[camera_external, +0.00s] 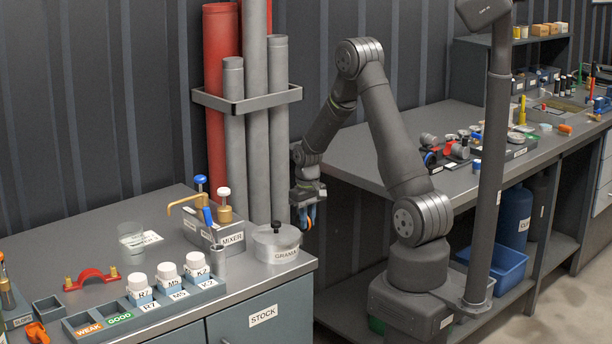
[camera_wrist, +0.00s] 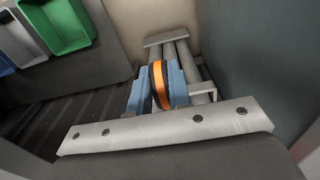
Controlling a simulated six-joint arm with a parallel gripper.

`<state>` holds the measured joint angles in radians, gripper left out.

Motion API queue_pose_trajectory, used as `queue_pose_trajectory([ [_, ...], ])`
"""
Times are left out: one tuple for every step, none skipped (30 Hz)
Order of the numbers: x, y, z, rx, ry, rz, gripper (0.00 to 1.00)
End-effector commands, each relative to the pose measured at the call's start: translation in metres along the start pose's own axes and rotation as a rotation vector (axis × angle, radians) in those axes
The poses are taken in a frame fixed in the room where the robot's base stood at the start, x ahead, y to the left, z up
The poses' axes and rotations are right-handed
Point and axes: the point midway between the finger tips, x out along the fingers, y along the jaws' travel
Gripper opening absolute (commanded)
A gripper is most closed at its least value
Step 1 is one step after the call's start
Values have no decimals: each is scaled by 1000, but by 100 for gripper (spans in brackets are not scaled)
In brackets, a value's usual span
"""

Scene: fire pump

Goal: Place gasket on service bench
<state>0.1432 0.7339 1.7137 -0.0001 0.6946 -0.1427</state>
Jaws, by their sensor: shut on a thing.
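My gripper (camera_external: 306,214) points down in the gap between the two benches, beside the right end of the left bench. In the wrist view its blue fingers (camera_wrist: 158,90) are shut on the gasket (camera_wrist: 159,84), an orange and black ring seen nearly edge-on. A speck of orange shows between the fingers in the external view. The left bench (camera_external: 180,210) has a grey top and a STOCK label. The right bench (camera_external: 370,150) is a long grey worktop behind my arm. No label tells me which is the service bench.
A lidded round pot (camera_external: 276,244) stands at the left bench's right end, close to my gripper. Tall pipes (camera_external: 277,120) in a bracket rise behind. Valves and small parts (camera_external: 460,145) crowd the right bench; its near left end is clear. A blue bin (camera_external: 500,262) sits underneath.

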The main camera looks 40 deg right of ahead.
Motion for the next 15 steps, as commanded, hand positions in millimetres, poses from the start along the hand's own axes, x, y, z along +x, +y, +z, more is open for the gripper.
queue_pose_trajectory([
  [-14, 0, -1, 0, 6, 1, 0],
  [-23, 0, -2, 0, 8, 1, 0],
  [-37, 0, -2, 0, 10, 1, 0],
  [-47, 0, -2, 0, 9, 1, 0],
  [-60, 0, -2, 0, 11, 2, 0],
  [-76, 0, -2, 0, 11, 2, 0],
  [-89, 0, -2, 0, 11, 2, 0],
  [-101, 0, -2, 0, 11, 2, 0],
  [-120, 0, -2, 0, 12, 2, 0],
  [-134, 0, -2, 0, 12, 2, 0],
  [-148, 0, -2, -1, 12, 2, 0],
  [-168, 0, -2, -1, 13, 2, 0],
  [-182, 0, -2, -1, 12, 2, 0],
  [-196, 0, -1, -1, 12, 2, 0],
  [-213, 0, -1, -1, 10, 1, 0],
])
